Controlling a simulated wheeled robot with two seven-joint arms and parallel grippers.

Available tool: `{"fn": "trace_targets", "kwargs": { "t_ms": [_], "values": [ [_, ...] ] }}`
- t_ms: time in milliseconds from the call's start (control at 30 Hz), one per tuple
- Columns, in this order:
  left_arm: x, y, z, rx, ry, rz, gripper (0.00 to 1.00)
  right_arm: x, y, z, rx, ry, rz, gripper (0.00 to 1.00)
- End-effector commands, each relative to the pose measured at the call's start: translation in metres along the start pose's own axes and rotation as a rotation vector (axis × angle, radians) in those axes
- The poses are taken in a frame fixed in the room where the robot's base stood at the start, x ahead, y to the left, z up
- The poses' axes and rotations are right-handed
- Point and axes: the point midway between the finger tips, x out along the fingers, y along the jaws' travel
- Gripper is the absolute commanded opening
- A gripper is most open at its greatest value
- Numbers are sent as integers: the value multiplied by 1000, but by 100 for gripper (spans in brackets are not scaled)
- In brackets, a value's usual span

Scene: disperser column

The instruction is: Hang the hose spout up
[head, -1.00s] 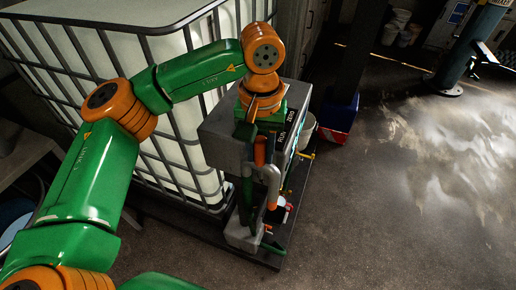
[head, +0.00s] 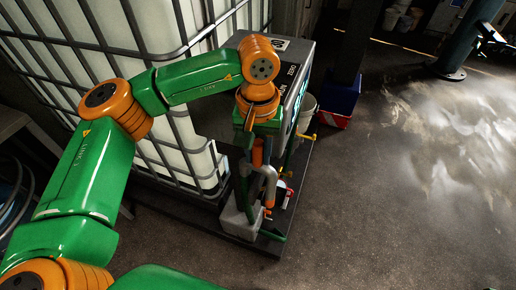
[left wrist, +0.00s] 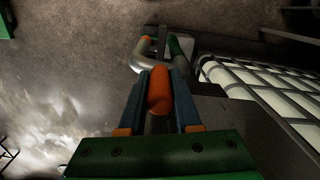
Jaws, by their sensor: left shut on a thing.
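My left gripper (head: 259,143) is shut on the orange grip of the hose spout (head: 257,153), with its fingers pointing down. The spout's grey bent pipe (head: 271,184) hangs below the fingers. In the left wrist view the orange grip (left wrist: 160,91) lies between the two blue-grey fingers (left wrist: 160,80), and a grey bent pipe shows beyond them. The dispenser column (head: 297,66) is a grey box just behind and to the right of my gripper. My arm hides part of it, and I cannot make out its spout holder. My right gripper is not in view.
A caged white tank (head: 182,140) stands close on the left of the column. A dark base plate (head: 262,243) lies below. A white bucket (head: 306,112) and a blue and red box (head: 339,104) stand behind right. The floor at right is open.

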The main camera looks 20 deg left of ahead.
Motion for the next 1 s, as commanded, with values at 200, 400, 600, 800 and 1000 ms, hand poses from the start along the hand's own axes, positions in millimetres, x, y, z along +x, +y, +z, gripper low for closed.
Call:
{"fn": "trace_targets", "kwargs": {
  "t_ms": [200, 400, 600, 800, 1000],
  "values": [
    [26, 0, -1, 1, 3, 2, 0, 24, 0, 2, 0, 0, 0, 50],
    [24, 0, -1, 1, 3, 2, 0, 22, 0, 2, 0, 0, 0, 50],
    [24, 0, -1, 1, 2, 1, 0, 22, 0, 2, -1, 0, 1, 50],
    [27, 0, -1, 1, 2, 1, 0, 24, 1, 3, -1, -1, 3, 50],
    [29, 0, -1, 1, 2, 1, 0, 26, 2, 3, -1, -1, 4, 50]
  ]
}}
